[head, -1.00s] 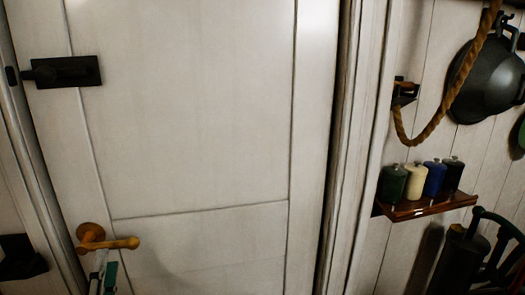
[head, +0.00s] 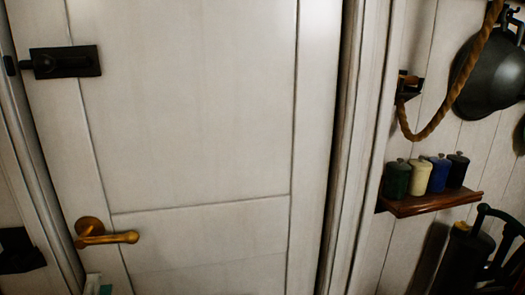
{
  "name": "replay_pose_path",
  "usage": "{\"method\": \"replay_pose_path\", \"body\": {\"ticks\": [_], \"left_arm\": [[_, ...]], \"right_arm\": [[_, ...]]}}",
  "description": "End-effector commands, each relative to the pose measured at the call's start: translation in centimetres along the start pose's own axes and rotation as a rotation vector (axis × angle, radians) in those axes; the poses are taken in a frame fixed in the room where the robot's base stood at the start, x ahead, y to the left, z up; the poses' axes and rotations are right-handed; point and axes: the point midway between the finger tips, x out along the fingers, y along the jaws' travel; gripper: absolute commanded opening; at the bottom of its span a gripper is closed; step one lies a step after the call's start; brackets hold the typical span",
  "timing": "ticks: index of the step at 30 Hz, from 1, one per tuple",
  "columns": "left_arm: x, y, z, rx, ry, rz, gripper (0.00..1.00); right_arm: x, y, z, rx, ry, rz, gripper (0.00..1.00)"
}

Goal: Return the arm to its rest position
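My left gripper (head: 97,287) shows only as a small pale and green piece at the bottom left edge, below the brass door handle (head: 108,236). It is apart from the handle in the picture. Its fingers are too cut off to tell whether they are open or shut. The rest of the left arm is out of the frame. My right gripper is not in view.
A white panelled door (head: 200,110) with a black bolt (head: 65,62) fills the middle. To its right are a wooden shelf (head: 430,204) with several canisters, a hanging rope (head: 457,95), a dark pan (head: 490,80) and a dark object with a curved handle (head: 470,255).

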Motion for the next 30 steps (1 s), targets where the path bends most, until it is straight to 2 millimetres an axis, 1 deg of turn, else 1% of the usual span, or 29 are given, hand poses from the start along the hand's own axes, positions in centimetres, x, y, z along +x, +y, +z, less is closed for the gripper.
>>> {"method": "replay_pose_path", "body": {"ticks": [1,2,4,5,7,8,9,10,11,12,14,15,17,18,21,24,25,27,30], "left_arm": [[0.0,-0.1,0.1,0.005,-0.004,-0.001,0.4],[-0.3,-0.3,0.6,0.034,-0.023,-0.003,0.4],[-1.1,-1.1,2.3,0.135,-0.091,-0.006,0.4],[-1.6,-1.7,3.3,0.195,-0.131,-0.009,0.4],[-3.4,-3.7,6.1,0.364,-0.25,-0.023,0.4],[-4.5,-4.9,7.3,0.448,-0.309,-0.032,0.4],[-6.0,-6.7,8.9,0.56,-0.39,-0.047,0.4],[-7.2,-8.1,9.8,0.641,-0.449,-0.06,0.4],[-8.4,-9.6,10.7,0.719,-0.507,-0.074,0.4],[-10.1,-11.6,11.6,0.817,-0.583,-0.094,0.4],[-12.8,-14.6,12.5,0.961,-0.695,-0.127,0.4],[-14.7,-16.6,12.7,1.051,-0.768,-0.151,0.4],[-17.4,-19.2,12.8,1.174,-0.87,-0.185,0.4],[-19.1,-20.9,12.6,1.248,-0.934,-0.208,0.4],[-22.7,-24.0,11.7,1.399,-1.067,-0.256,0.4],[-25.1,-25.9,10.7,1.497,-1.156,-0.291,0.4],[-25.6,-26.2,10.5,1.517,-1.174,-0.298,0.4],[-26.3,-26.8,10.1,1.548,-1.203,-0.309,0.4],[-26.6,-27.1,9.9,1.563,-1.216,-0.314,0.4]], "right_arm": [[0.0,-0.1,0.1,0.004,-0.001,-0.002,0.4],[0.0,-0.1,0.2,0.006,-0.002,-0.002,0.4],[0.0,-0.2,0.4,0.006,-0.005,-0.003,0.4],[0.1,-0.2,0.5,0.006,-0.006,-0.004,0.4],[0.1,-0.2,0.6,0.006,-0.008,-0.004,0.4],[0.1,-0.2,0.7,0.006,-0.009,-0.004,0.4],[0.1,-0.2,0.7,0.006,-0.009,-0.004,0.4],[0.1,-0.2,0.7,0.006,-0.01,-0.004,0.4],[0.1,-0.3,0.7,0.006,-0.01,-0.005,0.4],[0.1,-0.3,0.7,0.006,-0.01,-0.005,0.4],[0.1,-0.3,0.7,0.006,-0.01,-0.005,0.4],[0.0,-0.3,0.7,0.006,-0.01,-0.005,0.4],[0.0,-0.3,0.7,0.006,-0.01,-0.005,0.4],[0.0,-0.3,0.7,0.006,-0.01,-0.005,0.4],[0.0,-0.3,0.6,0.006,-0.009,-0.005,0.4],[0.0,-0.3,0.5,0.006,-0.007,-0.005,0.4],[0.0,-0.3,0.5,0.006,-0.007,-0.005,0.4],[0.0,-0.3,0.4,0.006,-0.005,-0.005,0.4],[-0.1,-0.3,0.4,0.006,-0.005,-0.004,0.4]]}}
